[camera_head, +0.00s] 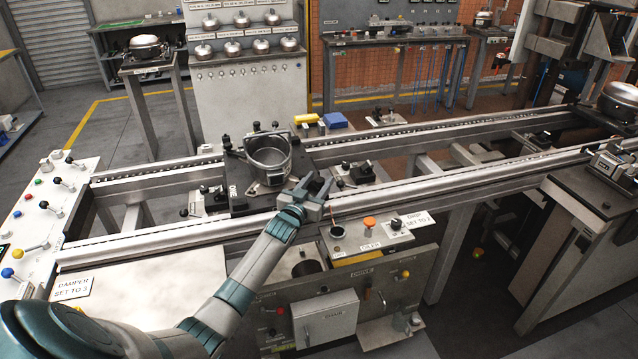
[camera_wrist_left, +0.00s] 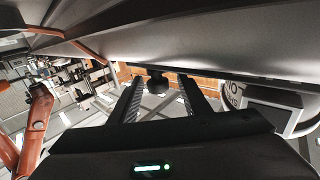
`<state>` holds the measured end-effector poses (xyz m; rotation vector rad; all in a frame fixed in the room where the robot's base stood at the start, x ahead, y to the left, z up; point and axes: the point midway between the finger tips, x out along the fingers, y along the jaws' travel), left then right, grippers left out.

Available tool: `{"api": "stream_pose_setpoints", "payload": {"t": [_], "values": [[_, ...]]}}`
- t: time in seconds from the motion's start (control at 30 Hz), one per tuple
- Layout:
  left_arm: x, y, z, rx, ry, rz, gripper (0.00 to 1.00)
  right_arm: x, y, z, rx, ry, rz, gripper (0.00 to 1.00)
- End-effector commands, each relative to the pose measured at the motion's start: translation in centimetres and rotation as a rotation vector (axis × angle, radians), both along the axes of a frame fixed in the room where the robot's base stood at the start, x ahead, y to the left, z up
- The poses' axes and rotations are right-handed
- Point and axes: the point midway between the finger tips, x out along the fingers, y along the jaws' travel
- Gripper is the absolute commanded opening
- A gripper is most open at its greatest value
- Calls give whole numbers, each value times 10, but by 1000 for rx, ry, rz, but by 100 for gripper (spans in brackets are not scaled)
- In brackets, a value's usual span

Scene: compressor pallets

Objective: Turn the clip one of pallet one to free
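Pallet one (camera_head: 238,200) is a dark plate on the conveyor rails, with part of a label showing at its front. It carries an open grey metal housing (camera_head: 269,155). Small dark knobs stand at the pallet's back edge; I cannot tell which is clip one. My left gripper (camera_head: 319,185) is over the front rail, right of the housing, with its fingers apart. In the left wrist view, a dark round knob (camera_wrist_left: 158,82) shows between the two spread fingers (camera_wrist_left: 163,100); I cannot tell whether they touch it. My right gripper is not in view.
The front rail (camera_head: 440,188) runs beneath the gripper. A control box (camera_head: 368,238) with an orange button stands just right of my forearm. Knobbed fixtures (camera_head: 356,173) sit between the rails. A lever panel (camera_head: 45,200) is at the left.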

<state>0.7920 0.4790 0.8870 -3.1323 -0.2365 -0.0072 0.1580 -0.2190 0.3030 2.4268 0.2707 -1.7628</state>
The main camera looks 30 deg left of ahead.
Motion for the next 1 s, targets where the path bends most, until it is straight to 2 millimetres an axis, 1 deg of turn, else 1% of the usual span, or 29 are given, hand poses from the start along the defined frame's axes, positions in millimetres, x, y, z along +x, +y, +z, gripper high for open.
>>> {"api": "stream_pose_setpoints", "payload": {"t": [0.33,0.53,0.67,0.77,1.0], "values": [[-2,-1,-3,-1,4,-1,42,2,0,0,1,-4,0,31],[-13,-3,-4,-1,5,-1,42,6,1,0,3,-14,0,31],[-27,-5,-4,-1,4,-1,42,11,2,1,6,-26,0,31],[-42,-7,-5,-1,5,-1,42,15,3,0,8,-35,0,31],[-85,-14,-5,-1,4,-1,42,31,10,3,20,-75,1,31]]}}
